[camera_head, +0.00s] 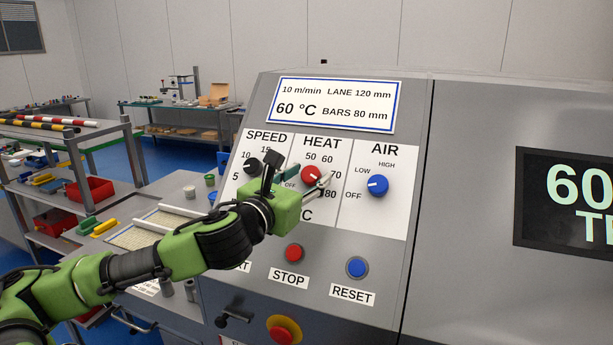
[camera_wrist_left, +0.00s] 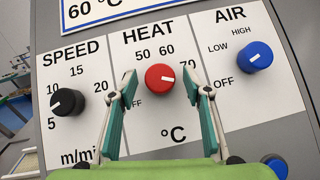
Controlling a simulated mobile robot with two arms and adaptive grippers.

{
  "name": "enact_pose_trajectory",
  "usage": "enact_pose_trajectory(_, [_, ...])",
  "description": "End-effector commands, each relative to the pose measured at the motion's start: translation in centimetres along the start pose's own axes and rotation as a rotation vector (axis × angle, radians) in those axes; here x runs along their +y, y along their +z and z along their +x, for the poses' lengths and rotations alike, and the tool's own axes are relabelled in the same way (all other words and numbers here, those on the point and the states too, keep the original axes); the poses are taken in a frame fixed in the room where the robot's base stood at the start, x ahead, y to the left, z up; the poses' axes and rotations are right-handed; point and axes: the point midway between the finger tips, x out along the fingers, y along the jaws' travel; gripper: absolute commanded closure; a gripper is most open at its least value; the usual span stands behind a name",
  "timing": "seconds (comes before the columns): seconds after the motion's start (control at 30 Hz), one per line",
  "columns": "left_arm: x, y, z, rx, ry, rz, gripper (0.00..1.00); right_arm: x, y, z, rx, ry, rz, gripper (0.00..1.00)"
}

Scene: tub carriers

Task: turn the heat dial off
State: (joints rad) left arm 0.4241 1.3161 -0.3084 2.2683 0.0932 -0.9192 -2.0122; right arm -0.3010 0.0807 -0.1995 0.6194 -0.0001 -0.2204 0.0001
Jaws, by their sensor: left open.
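The heat dial (camera_head: 311,173) is a round red knob under the HEAT label on the sloping control panel. It also shows in the left wrist view (camera_wrist_left: 160,77), where its white mark points to the right, away from OFF at its lower left. My left gripper (camera_head: 307,179) is open at the dial. In the left wrist view its two fingertips (camera_wrist_left: 160,85) stand on either side of the red knob, with a gap visible on each side. Its fingers hide part of the scale, including some of OFF. My right gripper is not in view.
The black speed knob (camera_wrist_left: 67,102) is left of the heat dial and the blue air knob (camera_head: 377,186) is right of it. Below are the red stop button (camera_head: 294,252), blue reset button (camera_head: 357,267) and a large red emergency knob (camera_head: 284,329).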

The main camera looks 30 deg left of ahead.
Motion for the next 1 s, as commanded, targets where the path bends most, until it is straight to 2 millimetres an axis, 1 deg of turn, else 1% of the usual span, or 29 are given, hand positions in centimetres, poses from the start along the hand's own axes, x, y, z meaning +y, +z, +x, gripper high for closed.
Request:
enact_pose_trajectory(0.07, [0.0, 0.0, 0.0, 0.0, 0.0, 0.0, 0.55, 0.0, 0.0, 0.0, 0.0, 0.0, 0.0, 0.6])
enact_pose_trajectory(0.17, [0.0, 0.0, 0.0, 0.0, 0.0, 0.0, 0.79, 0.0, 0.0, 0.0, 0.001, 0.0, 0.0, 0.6])
enact_pose_trajectory(0.2, [0.0, 0.0, 0.0, 0.0, 0.0, 0.0, 0.89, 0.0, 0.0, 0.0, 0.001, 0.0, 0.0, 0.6])
enact_pose_trajectory(0.23, [0.0, 0.0, 0.0, 0.0, 0.0, -0.001, 0.94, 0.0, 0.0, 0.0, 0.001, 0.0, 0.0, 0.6])
enact_pose_trajectory(0.47, [0.0, 0.1, 0.0, 0.0, 0.003, -0.006, 0.94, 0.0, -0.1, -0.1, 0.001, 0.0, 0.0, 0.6])
enact_pose_trajectory(0.67, [-0.2, 0.2, 0.0, 0.0, 0.037, -0.048, 0.94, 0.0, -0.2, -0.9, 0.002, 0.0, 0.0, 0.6])
enact_pose_trajectory(0.87, [-0.4, 0.5, 0.0, 0.0, 0.12, -0.144, 0.93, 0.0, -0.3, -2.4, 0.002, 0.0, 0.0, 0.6])
enact_pose_trajectory(1.0, [-0.6, 0.7, 0.1, 0.001, 0.204, -0.237, 0.93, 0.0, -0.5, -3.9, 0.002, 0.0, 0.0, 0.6])
